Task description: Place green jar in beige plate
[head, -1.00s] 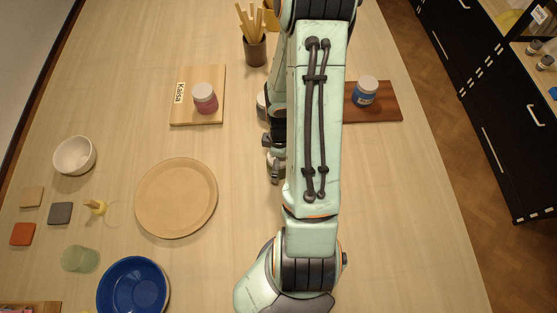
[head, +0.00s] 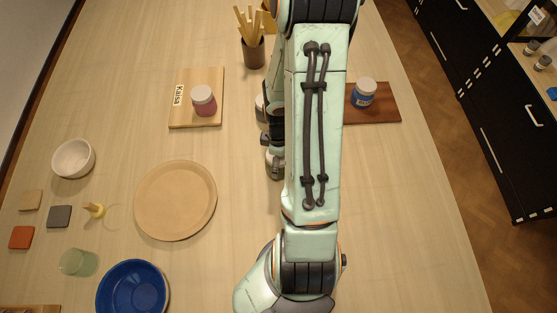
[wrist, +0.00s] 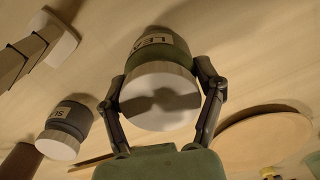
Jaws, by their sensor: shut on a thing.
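In the wrist view my gripper (wrist: 165,82) is shut around a green jar (wrist: 174,48) with a pale lid and a partly readable label. The lid faces the camera. In the head view my arm hides the held jar, and only part of my gripper (head: 272,158) shows to the left of the arm. The round beige plate (head: 175,201) lies on the table left of my gripper, bare. Its rim also shows at the right of the wrist view (wrist: 262,138).
A pink jar (head: 205,106) stands on a light board (head: 183,92). A blue jar (head: 362,98) stands on a dark board (head: 384,110). A white bowl (head: 74,158), blue bowl (head: 133,290) and greenish glass (head: 77,262) surround the plate's left. A stick holder (head: 254,52) stands behind.

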